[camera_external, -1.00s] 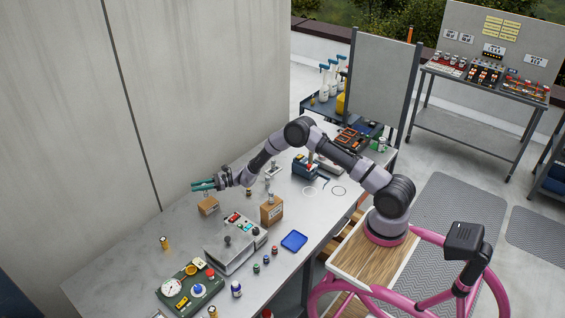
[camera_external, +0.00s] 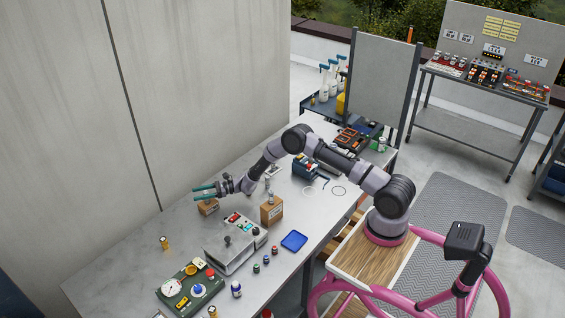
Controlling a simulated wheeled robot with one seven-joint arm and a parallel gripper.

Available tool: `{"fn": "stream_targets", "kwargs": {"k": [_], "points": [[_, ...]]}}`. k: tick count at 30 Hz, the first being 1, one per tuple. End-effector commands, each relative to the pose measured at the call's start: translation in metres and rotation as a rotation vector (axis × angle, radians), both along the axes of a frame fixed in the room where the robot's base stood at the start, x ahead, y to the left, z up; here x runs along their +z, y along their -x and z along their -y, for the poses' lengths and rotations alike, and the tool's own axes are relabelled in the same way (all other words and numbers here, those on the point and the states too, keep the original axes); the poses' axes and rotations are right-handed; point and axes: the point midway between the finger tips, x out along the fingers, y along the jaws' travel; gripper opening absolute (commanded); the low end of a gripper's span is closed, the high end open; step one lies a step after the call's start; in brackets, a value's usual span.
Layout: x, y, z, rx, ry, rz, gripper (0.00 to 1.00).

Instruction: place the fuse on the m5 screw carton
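My gripper (camera_external: 202,192), with two teal fingers, is low over a small brown carton (camera_external: 208,208) at the back left of the bench. Its fingers stand apart with a gap between them, and they hide part of the carton's top. A taller brown carton (camera_external: 271,211) stands to the right, nearer the front edge. The lettering on both is too small to read, so I cannot tell which is the m5 screw carton. I cannot clearly make out the fuse; anything small between the fingers or on the small carton is hidden or too small to tell.
A grey instrument box (camera_external: 235,243) stands front of the cartons. A blue tray (camera_external: 294,241), several small bottles and a green gauge panel (camera_external: 190,288) are near the front. A brass-coloured cylinder (camera_external: 164,243) stands alone at left, with clear bench around it.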

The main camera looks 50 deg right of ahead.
Motion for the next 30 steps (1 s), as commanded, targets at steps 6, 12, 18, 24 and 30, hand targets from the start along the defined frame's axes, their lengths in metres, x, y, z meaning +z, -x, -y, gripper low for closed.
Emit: {"fn": "stream_targets", "kwargs": {"k": [6, 12, 18, 24, 30], "points": [[0.004, 0.000, 0.001, 0.000, 0.000, 0.000, 0.61], [0.003, 0.017, 0.029, -0.003, 0.000, -0.004, 0.61], [0.003, 0.042, 0.066, -0.003, 0.001, -0.003, 0.61], [0.003, 0.060, 0.091, -0.001, -0.001, -0.002, 0.61], [0.003, 0.067, 0.100, 0.000, 0.000, 0.000, 0.61]]}}
